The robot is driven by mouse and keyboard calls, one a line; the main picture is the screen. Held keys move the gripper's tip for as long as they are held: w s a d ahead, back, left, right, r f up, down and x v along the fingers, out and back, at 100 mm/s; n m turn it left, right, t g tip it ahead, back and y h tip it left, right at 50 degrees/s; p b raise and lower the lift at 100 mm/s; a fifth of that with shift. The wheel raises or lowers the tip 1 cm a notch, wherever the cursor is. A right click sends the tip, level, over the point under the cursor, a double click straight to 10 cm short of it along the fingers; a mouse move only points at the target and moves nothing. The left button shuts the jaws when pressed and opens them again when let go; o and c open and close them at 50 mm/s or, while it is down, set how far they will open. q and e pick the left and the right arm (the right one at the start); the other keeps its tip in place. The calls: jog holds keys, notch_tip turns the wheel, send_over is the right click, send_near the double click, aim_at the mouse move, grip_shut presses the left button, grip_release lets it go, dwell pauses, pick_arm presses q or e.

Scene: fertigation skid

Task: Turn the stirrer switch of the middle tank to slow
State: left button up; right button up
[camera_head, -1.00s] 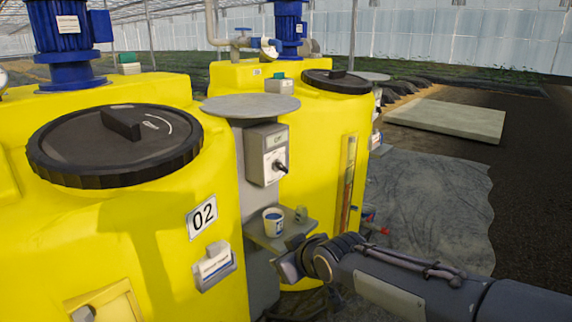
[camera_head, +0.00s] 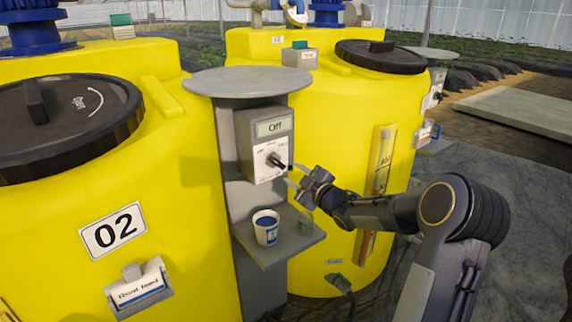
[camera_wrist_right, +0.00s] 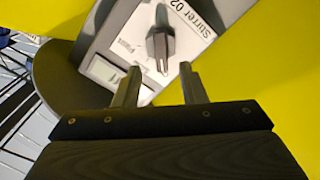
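The stirrer switch box (camera_head: 265,143) is a grey box on the post beside tank 02 (camera_head: 185,200). Its display (camera_head: 275,127) reads "Off". The dark knob (camera_head: 275,161) sits on a white plate on the box front. In the right wrist view the plate reads "Stirrer 02" and the knob (camera_wrist_right: 160,45) stands just beyond the fingertips, roughly in line with the gap between them. My right gripper (camera_head: 292,175) is open and just right of the knob; no contact is visible. In the wrist view the gripper (camera_wrist_right: 158,72) is empty. My left gripper is not in view.
A round grey plate (camera_head: 250,82) tops the post. Another yellow tank (camera_head: 340,110) stands close behind my right gripper.

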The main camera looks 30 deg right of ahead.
aim_at(280, 165)
jog(key=w, duration=0.4)
jog(key=w+p, duration=0.1)
jog(key=w, duration=0.1)
jog(key=shift+w+a, duration=0.4)
grip_shut()
